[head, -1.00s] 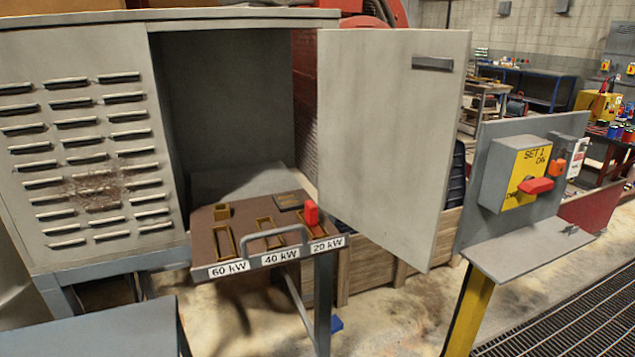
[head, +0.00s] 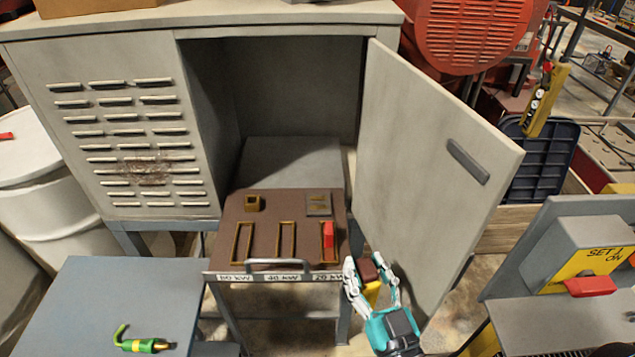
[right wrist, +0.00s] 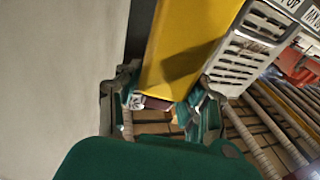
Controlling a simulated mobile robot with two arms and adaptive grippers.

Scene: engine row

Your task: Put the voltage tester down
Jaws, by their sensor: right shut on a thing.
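My right gripper (head: 374,272) is near the middle of the head view, just right of the pull-out tray's front edge and in front of the open cabinet door. It is shut on a yellow thing with a dark red-brown end, which I take for the voltage tester (head: 372,291). In the right wrist view the tester's yellow body (right wrist: 190,45) runs up and away from between the fingers (right wrist: 160,105), its brown end close to the palm. The fingers partly hide it in the head view. My left gripper is not in view.
The tray (head: 264,225) has three slots marked by kW labels and a red piece (head: 328,235) at the right slot. A blue-grey bench top (head: 130,290) at lower left holds a green-yellow item (head: 145,345) and is otherwise clear. The cabinet door (head: 430,170) stands open. A switch stand (head: 555,225) is at right.

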